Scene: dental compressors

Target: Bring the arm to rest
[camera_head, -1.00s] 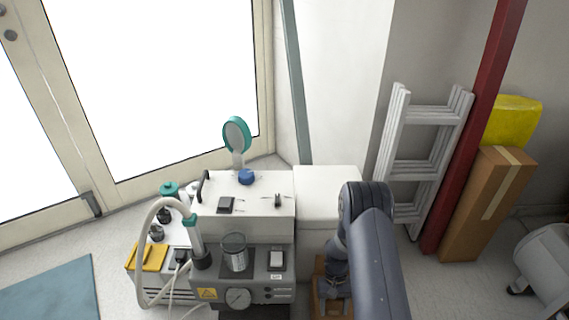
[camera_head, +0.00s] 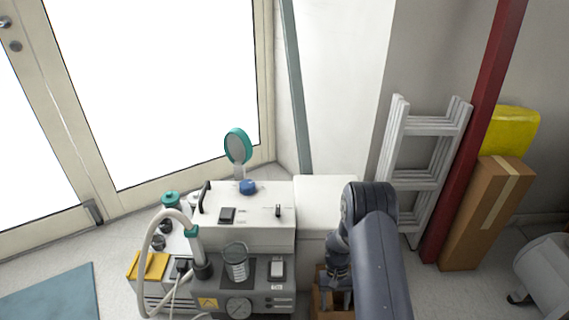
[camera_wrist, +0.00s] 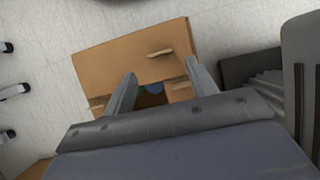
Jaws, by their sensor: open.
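My arm (camera_head: 374,240) reaches forward at the right of the compressor unit in the head view, bent downward at its far end. My gripper (camera_wrist: 160,80) shows in the wrist view, its two grey fingers spread apart with nothing between them. It is above a brown cardboard box (camera_wrist: 128,52) on the floor. A dark opening in the box shows between the fingers, with a small blue and green item (camera_wrist: 153,88) in it, mostly hidden. In the head view the box (camera_head: 322,296) is largely covered by my arm.
The compressor unit (camera_head: 245,207) stands left of my arm, with a gauge, a glass and a hose. A white block (camera_head: 325,190) is behind it. A white ladder (camera_head: 416,160), a red post (camera_head: 478,130) and a tall carton (camera_head: 487,212) stand at the right.

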